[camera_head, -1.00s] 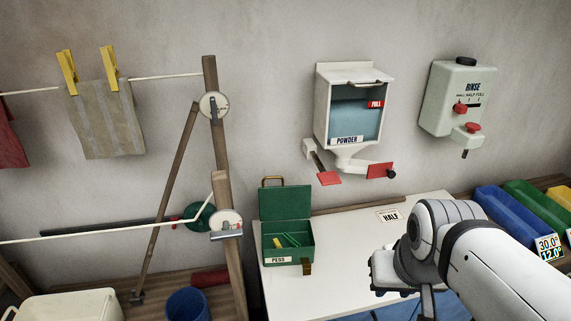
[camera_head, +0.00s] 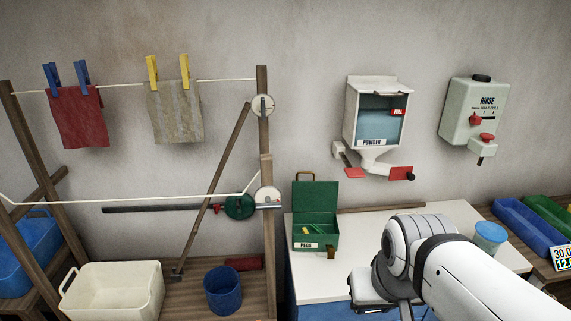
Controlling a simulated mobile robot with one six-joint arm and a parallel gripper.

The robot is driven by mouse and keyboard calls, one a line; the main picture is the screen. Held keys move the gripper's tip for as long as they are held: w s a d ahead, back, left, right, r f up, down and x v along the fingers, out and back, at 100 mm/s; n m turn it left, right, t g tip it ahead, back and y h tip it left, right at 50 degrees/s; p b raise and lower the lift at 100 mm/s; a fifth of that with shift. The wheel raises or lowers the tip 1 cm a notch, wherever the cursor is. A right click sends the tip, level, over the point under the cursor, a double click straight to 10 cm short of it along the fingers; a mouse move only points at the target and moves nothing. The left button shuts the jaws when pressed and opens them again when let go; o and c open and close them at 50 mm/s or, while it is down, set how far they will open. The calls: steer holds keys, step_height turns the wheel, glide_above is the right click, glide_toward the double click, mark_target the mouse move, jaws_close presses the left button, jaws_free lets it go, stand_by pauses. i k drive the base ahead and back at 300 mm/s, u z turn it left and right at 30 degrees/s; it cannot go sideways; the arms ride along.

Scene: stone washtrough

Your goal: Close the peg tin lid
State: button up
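The green peg tin (camera_head: 316,233) stands on the left end of the white-topped counter, its front label reading "PEGS". Its lid (camera_head: 316,196) is up, standing open at the back with a brass-coloured handle on its top edge. A few yellow and green pegs (camera_head: 318,229) show inside. A brass-coloured latch hangs at the tin's front right. My arm reaches in from the lower right and ends right of the tin, apart from it. My gripper's fingers are hidden behind or below my wrist.
A powder dispenser (camera_head: 377,117) and a rinse dispenser (camera_head: 473,113) hang on the wall above the counter (camera_head: 333,281). A blue-lidded cup (camera_head: 489,236) stands right of my arm. A wooden drying frame (camera_head: 264,150) rises just left of the tin. A cream basin (camera_head: 117,290) and blue bucket (camera_head: 223,289) stand at lower left.

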mark_target(309, 196)
steer(key=u, duration=0.15)
steer(key=i, duration=1)
steer(key=u, duration=0.05)
